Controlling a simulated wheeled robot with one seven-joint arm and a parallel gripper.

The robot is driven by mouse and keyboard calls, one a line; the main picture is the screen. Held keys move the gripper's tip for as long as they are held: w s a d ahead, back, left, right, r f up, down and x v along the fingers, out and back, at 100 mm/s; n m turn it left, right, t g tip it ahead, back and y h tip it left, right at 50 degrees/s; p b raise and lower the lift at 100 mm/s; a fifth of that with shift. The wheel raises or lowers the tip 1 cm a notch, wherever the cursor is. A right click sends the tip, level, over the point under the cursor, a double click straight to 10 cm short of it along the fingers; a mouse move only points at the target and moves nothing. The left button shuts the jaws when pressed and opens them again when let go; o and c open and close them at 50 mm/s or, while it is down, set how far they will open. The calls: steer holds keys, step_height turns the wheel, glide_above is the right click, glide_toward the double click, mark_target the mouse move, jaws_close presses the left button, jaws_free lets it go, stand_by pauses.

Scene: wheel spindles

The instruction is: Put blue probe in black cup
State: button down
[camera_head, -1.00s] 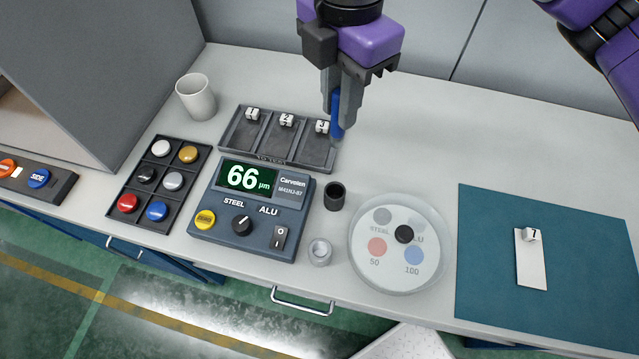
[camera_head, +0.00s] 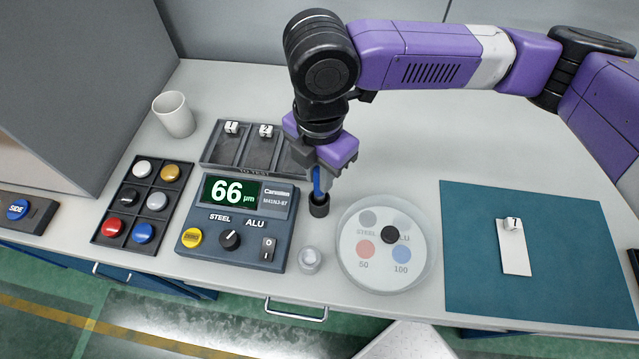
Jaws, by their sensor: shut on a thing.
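The blue probe (camera_head: 318,184) is upright between the fingers of my gripper (camera_head: 318,178), which is shut on it. The black cup (camera_head: 319,206) stands on the bench between the gauge and the round dish. The probe's lower end is at the cup's mouth; I cannot tell how far inside it reaches, since the cup wall hides the tip. My gripper is directly above the cup.
The coating gauge (camera_head: 238,222) reading 66 stands left of the cup, with a small clear cup (camera_head: 309,260) in front. The round dish (camera_head: 384,285) is close on the right. A grey tray (camera_head: 223,150) lies behind. A teal mat (camera_head: 470,270) is at right.

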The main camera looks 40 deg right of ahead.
steer(key=shift+f, duration=2.3)
steer(key=shift+f, duration=0.2)
steer(key=c, duration=1.3)
jaws_free()
steer(key=shift+r, duration=0.1)
step_height(320, 180, up, 12)
steer(key=shift+r, duration=0.15)
steer(key=shift+a, duration=0.1)
